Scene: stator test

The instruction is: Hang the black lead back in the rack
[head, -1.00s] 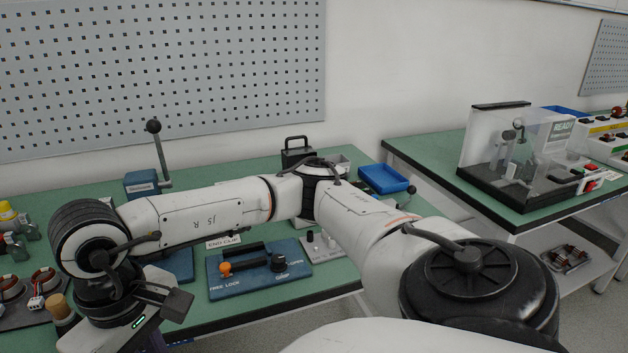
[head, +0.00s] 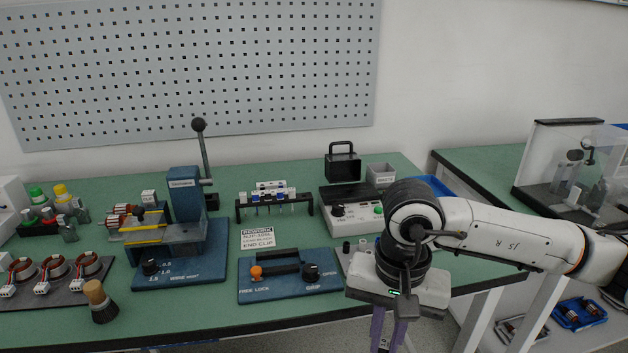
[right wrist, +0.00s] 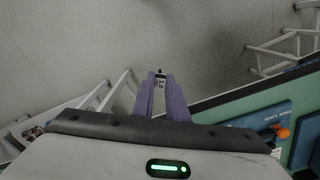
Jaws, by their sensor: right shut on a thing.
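My right gripper (head: 388,332) hangs in front of the bench at the bottom of the head view, its purple fingers pointing down. In the right wrist view the fingers (right wrist: 160,88) are shut on a small dark piece with a white label, the black lead (right wrist: 160,80). Most of the lead is hidden by the fingers. The rack (head: 312,208), a low black stand, is at the back middle of the bench, left of the gripper and apart from it. Several blue, white and dark pieces hang in it. My left gripper is not in view.
A blue lever press (head: 186,190) stands left of the rack. A blue panel with an orange knob (head: 256,272) lies in front of it. A grey instrument box (head: 350,212) is to its right. A wooden-handled brush (head: 97,295) stands front left.

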